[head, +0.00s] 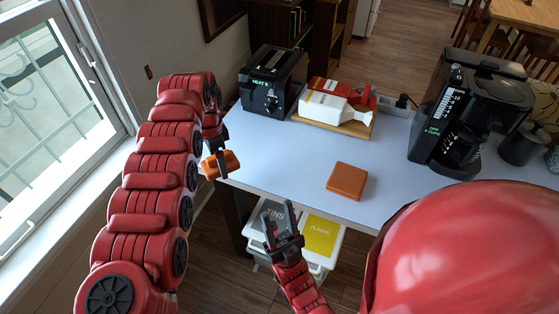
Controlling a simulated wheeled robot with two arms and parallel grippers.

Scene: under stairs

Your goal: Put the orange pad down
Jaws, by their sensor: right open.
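My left gripper (219,160) is at the left edge of the white table (290,160). It is shut on an orange pad (231,163), which it holds by the table's left edge; part of the pad is hidden behind the finger. A second, darker orange square pad (347,181) lies flat on the table near its front edge. My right gripper (280,219) is open and empty, in front of the table and below its top.
A black toaster (273,80) and a wooden board (350,127) with red and white packets (325,105) stand at the back. A black coffee maker (465,115) stands right. Grey and yellow-lidded bins (321,236) sit below. The table's middle is clear.

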